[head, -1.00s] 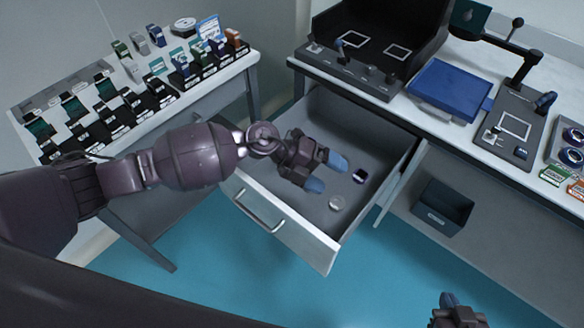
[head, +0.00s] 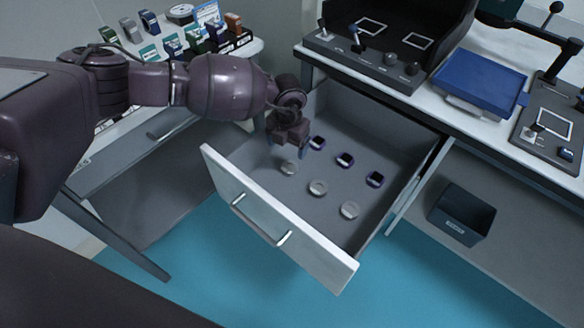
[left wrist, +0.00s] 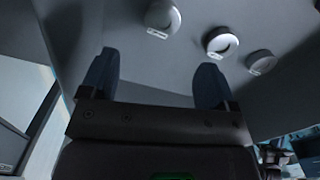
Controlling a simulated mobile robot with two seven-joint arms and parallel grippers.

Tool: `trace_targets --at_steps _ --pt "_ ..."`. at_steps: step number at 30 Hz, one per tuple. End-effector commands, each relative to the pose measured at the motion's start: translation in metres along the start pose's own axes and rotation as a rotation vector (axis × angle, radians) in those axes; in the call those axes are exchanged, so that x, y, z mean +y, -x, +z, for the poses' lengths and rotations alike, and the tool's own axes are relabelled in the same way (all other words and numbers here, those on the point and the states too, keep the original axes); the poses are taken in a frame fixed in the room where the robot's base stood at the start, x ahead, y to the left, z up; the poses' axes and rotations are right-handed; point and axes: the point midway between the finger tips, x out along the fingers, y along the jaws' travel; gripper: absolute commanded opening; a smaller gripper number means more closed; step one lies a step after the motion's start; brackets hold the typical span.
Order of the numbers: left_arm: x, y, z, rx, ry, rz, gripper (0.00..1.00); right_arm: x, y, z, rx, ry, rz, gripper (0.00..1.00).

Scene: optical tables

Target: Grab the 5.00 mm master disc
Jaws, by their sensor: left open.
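The open drawer (head: 237,178) holds two rows of small discs. The row nearer the drawer front has three pale silver discs, at left (head: 289,167), middle (head: 318,188) and right (head: 349,209). The row behind has three dark purple-rimmed pieces (head: 345,160). Pale discs with small tags also show in the left wrist view (left wrist: 221,42). The tags are too small to read, so I cannot tell which is 5.00 mm. My left gripper (head: 290,149) is open and empty, pointing down over the drawer's left part beside the left silver disc. Its blue fingers are wide apart in the left wrist view (left wrist: 157,75).
The drawer front with its handle (head: 258,222) juts out below the bench. A blue case (head: 482,82) and a black-walled station (head: 400,45) stand on the bench. A dark bin (head: 461,213) sits at right. Several small holders (head: 172,46) stand on the left table.

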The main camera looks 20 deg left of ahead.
Motion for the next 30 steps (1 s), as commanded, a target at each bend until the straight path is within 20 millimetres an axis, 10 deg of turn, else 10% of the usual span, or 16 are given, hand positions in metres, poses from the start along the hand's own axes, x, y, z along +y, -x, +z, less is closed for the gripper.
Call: trace_targets --at_steps 22,30 --pt "-0.003 -0.093 -0.003 0.012 -0.001 -0.006 0.82 -0.007 -0.013 0.009 0.003 0.07 -0.012 0.0" --pt "-0.003 -0.095 0.0 0.0 0.0 -0.004 0.82 -0.007 -0.013 -0.007 0.046 0.085 -0.011 0.0"
